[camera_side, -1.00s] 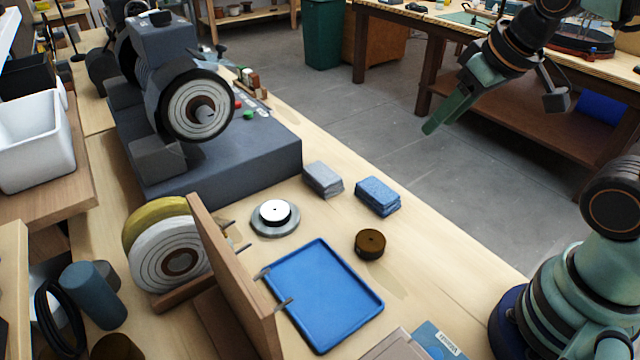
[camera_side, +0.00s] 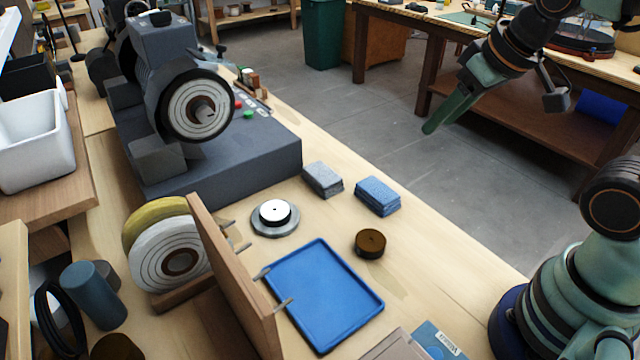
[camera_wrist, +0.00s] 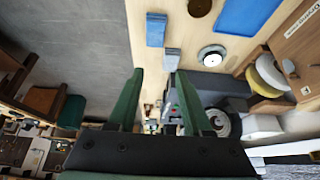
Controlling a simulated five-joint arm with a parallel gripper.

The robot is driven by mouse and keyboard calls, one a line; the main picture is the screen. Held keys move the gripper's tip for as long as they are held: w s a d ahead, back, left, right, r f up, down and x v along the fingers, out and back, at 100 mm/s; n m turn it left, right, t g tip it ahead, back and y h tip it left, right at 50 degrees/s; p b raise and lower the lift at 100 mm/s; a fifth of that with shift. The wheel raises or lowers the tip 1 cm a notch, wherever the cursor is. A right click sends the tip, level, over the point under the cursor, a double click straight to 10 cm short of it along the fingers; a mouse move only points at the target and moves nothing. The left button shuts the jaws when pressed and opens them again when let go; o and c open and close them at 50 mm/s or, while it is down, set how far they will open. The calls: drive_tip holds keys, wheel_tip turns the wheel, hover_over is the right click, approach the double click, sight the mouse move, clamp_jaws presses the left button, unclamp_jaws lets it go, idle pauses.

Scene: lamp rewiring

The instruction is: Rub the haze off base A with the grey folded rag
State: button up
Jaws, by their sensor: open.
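The grey folded rag (camera_side: 323,179) lies flat on the bench in front of the grey machine; it also shows in the wrist view (camera_wrist: 171,61). A round grey disc with a black-rimmed white top (camera_side: 275,216) sits on the bench left of the rag, and shows in the wrist view (camera_wrist: 212,56). No label marks it as base A, and haze cannot be made out. My gripper (camera_side: 432,128) is raised, to the right of the rag and apart from it. In the wrist view the two green fingers (camera_wrist: 160,76) are spread with nothing between them.
A blue folded cloth (camera_side: 378,196) lies beside the grey rag. A brown round piece (camera_side: 370,243) and a blue tray (camera_side: 325,295) are nearer the front. A wooden upright board (camera_side: 232,275) with pegs and the grey machine (camera_side: 240,165) flank the disc.

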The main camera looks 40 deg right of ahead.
drive_tip(key=o, duration=0.6)
drive_tip(key=shift+w, duration=0.1)
drive_tip(key=shift+o, duration=0.2)
drive_tip(key=g, duration=0.6)
hover_over(323, 173)
wheel_tip(323, 173, down, 16)
drive_tip(key=shift+r, duration=0.25)
drive_tip(key=shift+f, duration=4.15)
